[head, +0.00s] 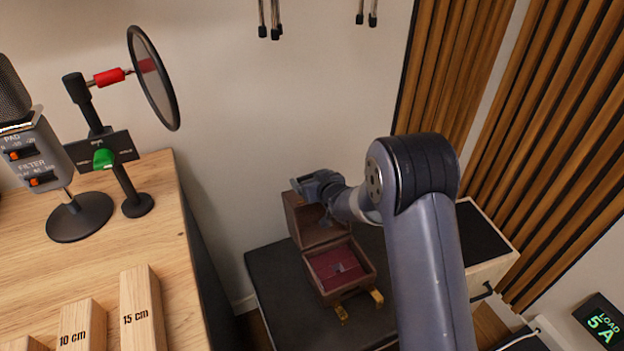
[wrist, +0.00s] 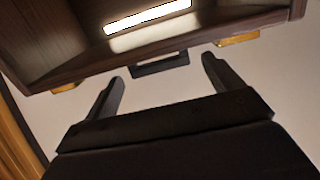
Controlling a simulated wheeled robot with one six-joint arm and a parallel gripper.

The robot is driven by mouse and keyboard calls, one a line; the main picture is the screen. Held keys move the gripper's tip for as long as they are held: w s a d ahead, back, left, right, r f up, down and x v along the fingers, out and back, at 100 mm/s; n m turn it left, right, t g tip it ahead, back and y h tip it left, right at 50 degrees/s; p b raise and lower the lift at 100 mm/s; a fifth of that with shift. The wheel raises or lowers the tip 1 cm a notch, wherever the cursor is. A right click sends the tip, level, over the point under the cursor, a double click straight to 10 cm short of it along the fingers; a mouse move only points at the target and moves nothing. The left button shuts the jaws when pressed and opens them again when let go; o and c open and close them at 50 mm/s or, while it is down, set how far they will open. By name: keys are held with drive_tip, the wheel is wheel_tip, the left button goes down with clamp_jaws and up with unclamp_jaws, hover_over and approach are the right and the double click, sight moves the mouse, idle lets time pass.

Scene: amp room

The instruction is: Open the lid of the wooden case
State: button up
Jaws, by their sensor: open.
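The wooden case (head: 318,284) is dark brown with a red lining and stands on a black surface. Its lid (head: 300,222) stands raised at the back, and the inside of the case shows. My gripper (head: 312,186) is at the lid's upper edge in the head view. In the wrist view my gripper (wrist: 162,80) is open, its two dark fingers spread. A dark bracket-shaped piece (wrist: 160,66) shows between and beyond the fingertips. I cannot tell whether the fingers touch the lid.
A wooden desk (head: 100,240) at left carries a microphone (head: 40,150), a pop filter (head: 153,80) and marked wooden blocks (head: 140,310). The black top (head: 275,290) beside the case is clear. A wall stands behind, with wooden slats (head: 560,130) at right.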

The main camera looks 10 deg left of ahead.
drive_tip(key=shift+w, duration=0.1)
drive_tip(key=c, duration=1.4)
drive_tip(key=shift+f+b, duration=0.1)
drive_tip(key=shift+b, duration=0.25)
